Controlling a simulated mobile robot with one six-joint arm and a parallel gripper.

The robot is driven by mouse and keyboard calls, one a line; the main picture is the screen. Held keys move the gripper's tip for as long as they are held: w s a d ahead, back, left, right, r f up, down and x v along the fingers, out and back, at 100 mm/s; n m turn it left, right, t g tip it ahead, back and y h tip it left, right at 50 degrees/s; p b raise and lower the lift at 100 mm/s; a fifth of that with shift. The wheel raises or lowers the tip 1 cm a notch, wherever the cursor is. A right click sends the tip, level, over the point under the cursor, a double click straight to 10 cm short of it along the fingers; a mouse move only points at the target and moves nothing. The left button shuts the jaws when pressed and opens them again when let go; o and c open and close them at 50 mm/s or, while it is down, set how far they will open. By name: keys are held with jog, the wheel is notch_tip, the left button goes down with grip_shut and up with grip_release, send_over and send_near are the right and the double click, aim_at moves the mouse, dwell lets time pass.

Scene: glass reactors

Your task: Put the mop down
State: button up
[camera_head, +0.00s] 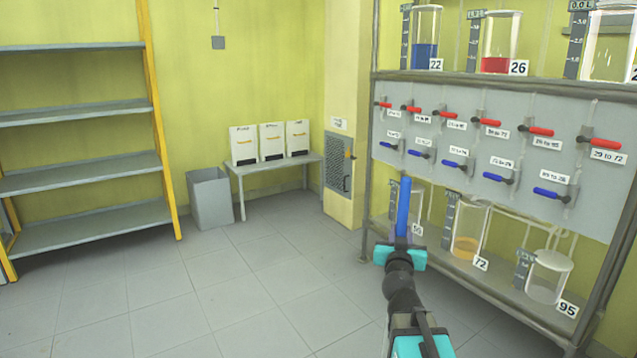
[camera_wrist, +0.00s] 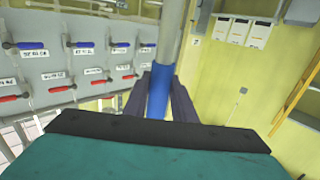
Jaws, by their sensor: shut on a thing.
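My gripper (camera_head: 401,243) is in front of the valve rack at the lower right of the head view. It is shut on a blue handle (camera_head: 404,205) that stands upright, which I take to be the mop's. In the wrist view my gripper's dark fingers (camera_wrist: 158,100) close around the blue handle (camera_wrist: 158,88), and a grey pole (camera_wrist: 173,30) continues from it. The mop's head is not visible in either view.
The valve rack (camera_head: 480,150) with red and blue levers and glass reactors is close on the right. A grey bin (camera_head: 210,198) stands by a small table (camera_head: 270,170) with white boxes. Empty shelves (camera_head: 80,170) are at left. The tiled floor (camera_head: 200,290) between is clear.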

jog(key=shift+r, duration=0.1)
dwell(0.4)
jog(key=shift+a+r, duration=0.1)
jog(key=shift+r, duration=0.55)
jog(key=shift+a+r, duration=0.35)
jog(key=shift+r, duration=0.15)
jog(key=a+r+n+y, duration=0.2)
jog(key=a+r+y, duration=0.1)
jog(key=a+y, duration=0.1)
jog(key=shift+w+a+n+t, duration=0.3)
jog(key=shift+a+n, duration=0.1)
jog(key=shift+a, duration=0.35)
jog(key=shift+s+d+f+m+h, duration=0.1)
jog(key=shift+d+f+m+h, duration=0.2)
jog(key=shift+d, duration=0.4)
jog(key=shift+d+f+m+h, duration=0.2)
jog(key=shift+d+f+h, duration=0.2)
jog(key=shift+d, duration=0.25)
dwell(0.8)
